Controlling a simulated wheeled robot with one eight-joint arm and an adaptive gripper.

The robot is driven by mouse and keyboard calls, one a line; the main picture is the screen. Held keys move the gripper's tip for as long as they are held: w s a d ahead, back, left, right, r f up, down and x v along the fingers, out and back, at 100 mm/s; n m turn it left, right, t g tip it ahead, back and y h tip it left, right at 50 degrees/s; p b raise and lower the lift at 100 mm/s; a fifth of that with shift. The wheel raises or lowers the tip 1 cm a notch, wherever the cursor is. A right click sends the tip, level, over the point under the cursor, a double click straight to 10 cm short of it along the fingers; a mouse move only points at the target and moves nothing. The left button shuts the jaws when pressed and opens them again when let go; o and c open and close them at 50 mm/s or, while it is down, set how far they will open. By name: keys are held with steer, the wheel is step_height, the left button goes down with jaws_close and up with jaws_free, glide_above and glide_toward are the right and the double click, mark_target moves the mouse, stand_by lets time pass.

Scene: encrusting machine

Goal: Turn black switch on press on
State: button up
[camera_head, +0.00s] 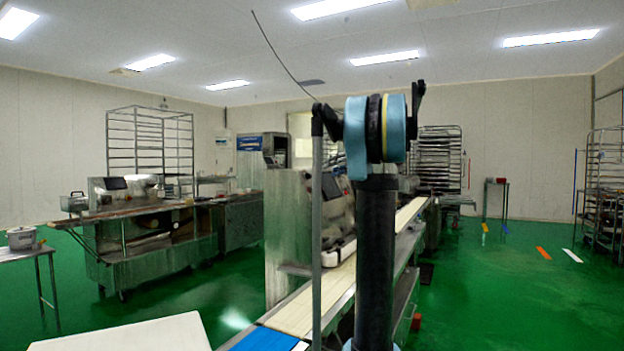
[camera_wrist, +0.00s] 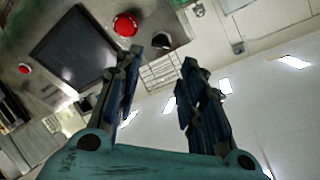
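In the wrist view, a metal machine panel (camera_wrist: 88,22) fills the upper left, tilted in the picture. A small black switch (camera_wrist: 161,40) with a pale part sits near the panel's edge, right of a large red button (camera_wrist: 125,25). My gripper (camera_wrist: 160,62) is open, with two dark blue fingers apart and nothing between them. The switch shows just past the fingertips, towards the left one. I cannot tell whether they touch it, or how the switch is set. In the head view my arm hides part of the machine (camera_head: 287,225), and the switch cannot be made out.
A dark screen (camera_wrist: 73,48) and a smaller red button (camera_wrist: 25,68) are on the panel. In the head view, a conveyor (camera_head: 310,305) runs beside the machine. A steel worktable (camera_head: 150,258) stands at left. Open green floor (camera_head: 510,300) lies at right.

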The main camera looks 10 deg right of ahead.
mark_target(309, 175)
steer(key=x, duration=1.1)
steer(key=shift+w+f, duration=0.1)
steer(key=shift+f, duration=0.05)
steer(key=c, duration=0.8)
